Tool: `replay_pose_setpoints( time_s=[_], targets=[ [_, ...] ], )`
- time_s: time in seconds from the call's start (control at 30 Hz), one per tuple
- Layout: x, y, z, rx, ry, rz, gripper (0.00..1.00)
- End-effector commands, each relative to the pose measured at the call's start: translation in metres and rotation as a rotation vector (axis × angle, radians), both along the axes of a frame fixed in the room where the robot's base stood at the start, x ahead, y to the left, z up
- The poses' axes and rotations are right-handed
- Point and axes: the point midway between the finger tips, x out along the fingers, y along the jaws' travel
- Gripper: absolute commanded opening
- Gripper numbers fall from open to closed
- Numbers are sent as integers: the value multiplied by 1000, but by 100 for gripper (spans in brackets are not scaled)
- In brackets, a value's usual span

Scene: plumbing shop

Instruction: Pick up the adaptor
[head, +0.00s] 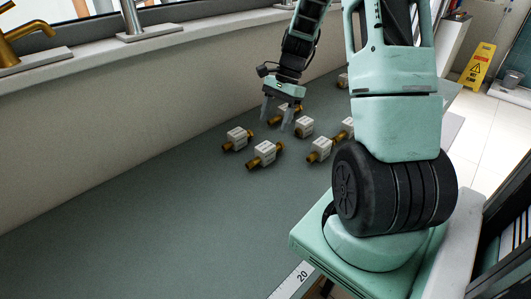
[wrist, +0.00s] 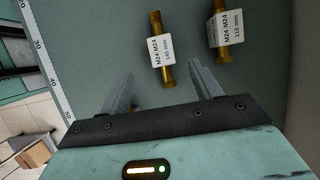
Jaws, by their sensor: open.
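Several brass adaptors with white box-like labels lie on the grey-green counter, among them one at the left (head: 237,139), one in front (head: 262,154) and one at the right (head: 320,150). My gripper (head: 276,117) is open above this group, fingers pointing down. In the wrist view, one adaptor labelled "M24 M24 145 mm" (wrist: 160,50) lies between and just beyond the fingertips of my gripper (wrist: 161,72), with nothing held. A second adaptor (wrist: 224,30), its label seeming to read 115 mm, lies farther right. Another adaptor (head: 285,113) is partly hidden behind the fingers.
The counter (head: 130,220) is bare at the front left. A wall with a ledge bearing brass (head: 30,32) and grey (head: 132,20) taps runs along the left. A ruler strip (head: 292,281) marks the counter's front edge. A yellow warning sign (head: 478,65) stands on the floor.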

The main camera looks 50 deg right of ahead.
Motion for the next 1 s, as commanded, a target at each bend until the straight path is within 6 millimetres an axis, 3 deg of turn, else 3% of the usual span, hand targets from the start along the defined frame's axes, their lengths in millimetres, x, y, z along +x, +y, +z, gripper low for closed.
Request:
replay_pose_setpoints(
  time_s=[0.3, 0.57, 0.83, 1.0],
  targets=[
    [1, 23, -53, 2, 1, 3, 64],
    [2, 29, -69, 2, 2, 3, 64],
    [4, 40, -103, 1, 1, 3, 64],
    [5, 43, -111, -1, -1, 3, 64]
  ],
)
